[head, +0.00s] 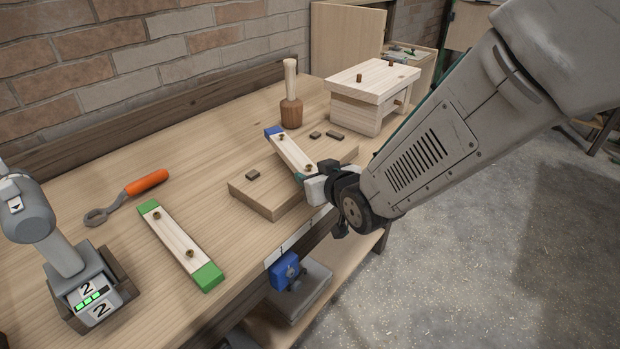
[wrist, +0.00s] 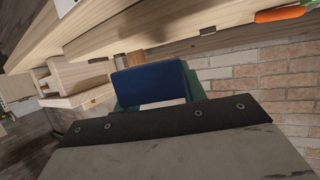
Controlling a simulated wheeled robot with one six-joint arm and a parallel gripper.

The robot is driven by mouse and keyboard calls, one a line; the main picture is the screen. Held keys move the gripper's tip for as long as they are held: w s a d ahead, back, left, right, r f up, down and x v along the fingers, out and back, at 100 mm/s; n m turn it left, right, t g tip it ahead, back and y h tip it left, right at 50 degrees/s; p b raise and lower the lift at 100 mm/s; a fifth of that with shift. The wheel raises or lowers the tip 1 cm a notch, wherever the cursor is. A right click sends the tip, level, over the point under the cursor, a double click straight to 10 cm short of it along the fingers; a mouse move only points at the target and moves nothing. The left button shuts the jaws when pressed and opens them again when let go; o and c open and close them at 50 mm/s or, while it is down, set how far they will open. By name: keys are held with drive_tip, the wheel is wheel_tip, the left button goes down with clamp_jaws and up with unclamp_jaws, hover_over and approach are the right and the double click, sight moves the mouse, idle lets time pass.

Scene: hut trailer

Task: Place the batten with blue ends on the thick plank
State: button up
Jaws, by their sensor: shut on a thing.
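The batten with blue ends (head: 290,152) is pale wood with brass-coloured knobs. In the head view it lies over the thick plank (head: 262,200), its far blue end pointing to the back. My gripper (head: 314,186) is shut on its near end, at the plank's right side. I cannot tell whether the batten touches the plank or hangs just above it. In the wrist view a blue end (wrist: 150,84) shows beyond the dark edge of my gripper. My jaws partly hide the batten's near end.
Small dark blocks (head: 334,135) lie on the plank. A wooden mallet (head: 291,100) and a wooden box (head: 372,92) stand behind.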

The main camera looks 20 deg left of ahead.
drive_tip(key=shift+w+a, duration=0.1)
drive_tip(key=shift+w, duration=0.1)
drive_tip(key=f, duration=0.2)
drive_tip(key=w+f, duration=0.1)
drive_tip(key=shift+a, duration=0.3)
drive_tip(key=shift+f, duration=0.25)
drive_tip(key=shift+f, duration=0.15)
drive_tip(key=o, duration=1.1)
